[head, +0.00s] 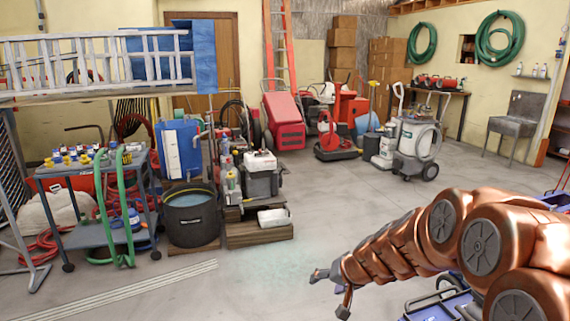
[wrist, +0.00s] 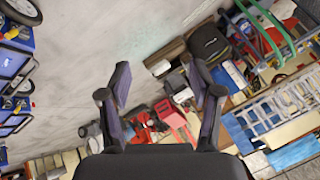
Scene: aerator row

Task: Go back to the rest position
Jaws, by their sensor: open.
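My copper-coloured arm reaches in from the right side of the head view. My gripper (head: 331,289) is at its end, over bare concrete floor in the lower middle. In the wrist view my gripper (wrist: 161,95) shows two dark fingers spread wide apart. It is open, and nothing is between the fingers but the background. The gripper is apart from the equipment and touches nothing that I can see.
A black bucket of water (head: 191,217) and a grey cart (head: 95,195) with green hoses stand at the left. A wooden pallet (head: 258,233) holds machinery. A grey wheeled machine (head: 416,146) stands farther back. The middle floor (head: 330,200) is clear.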

